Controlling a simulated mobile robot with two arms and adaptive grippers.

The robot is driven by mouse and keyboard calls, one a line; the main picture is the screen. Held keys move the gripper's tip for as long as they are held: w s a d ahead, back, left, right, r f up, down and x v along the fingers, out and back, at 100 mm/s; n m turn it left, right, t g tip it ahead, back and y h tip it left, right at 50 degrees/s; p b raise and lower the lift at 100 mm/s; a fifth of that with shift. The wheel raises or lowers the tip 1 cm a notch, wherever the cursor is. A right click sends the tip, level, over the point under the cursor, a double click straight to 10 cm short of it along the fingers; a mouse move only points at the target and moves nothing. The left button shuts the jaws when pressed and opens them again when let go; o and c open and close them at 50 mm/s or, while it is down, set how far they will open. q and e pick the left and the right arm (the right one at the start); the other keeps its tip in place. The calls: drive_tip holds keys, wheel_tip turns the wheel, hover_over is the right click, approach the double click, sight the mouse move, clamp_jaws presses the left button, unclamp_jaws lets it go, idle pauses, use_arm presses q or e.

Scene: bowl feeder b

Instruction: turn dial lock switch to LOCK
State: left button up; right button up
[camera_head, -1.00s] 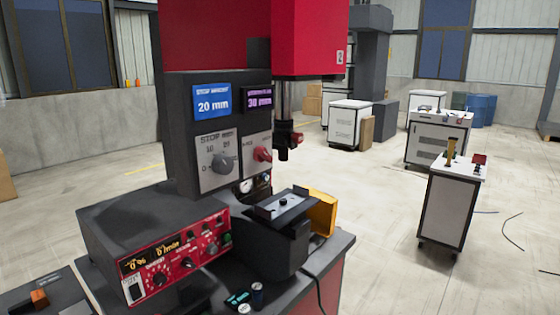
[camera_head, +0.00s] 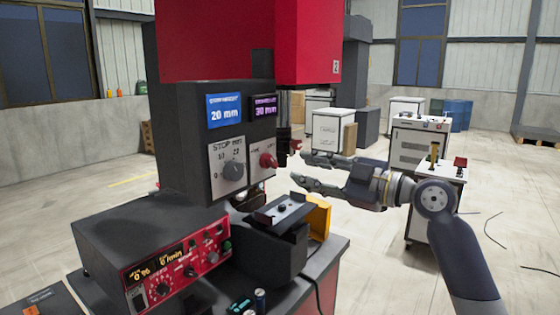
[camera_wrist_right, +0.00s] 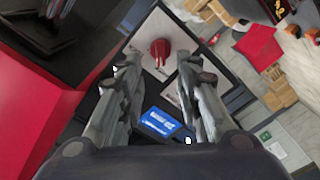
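The dial lock switch is a red knob (camera_head: 268,160) on a light panel at the right of the dark control box, under the purple "30 mm" display. The wrist view shows the red knob (camera_wrist_right: 160,50) ahead of and between the fingertips. The labels around it are too small to read. My right gripper (camera_head: 298,169) reaches in from the right in the head view, its fingers spread and empty. It is apart from the knob, to its right. In the wrist view my right gripper (camera_wrist_right: 159,68) points at the panel. My left gripper is out of view.
The dark spindle (camera_head: 284,140) hangs close to the gripper's upper finger in the picture. A dark fixture (camera_head: 283,212) and a yellow bin (camera_head: 318,217) stand below.

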sight(274, 163)
drive_tip(key=p+x, duration=0.3)
drive_tip(key=x, duration=0.4)
drive_tip(key=shift+a+r, duration=0.2)
drive_tip(key=shift+a, duration=0.15)
drive_tip(key=shift+w+a+f, duration=0.2)
drive_tip(key=shift+w+a, duration=0.1)
drive_tip(key=shift+w, duration=0.15)
drive_tip(key=c, duration=0.7)
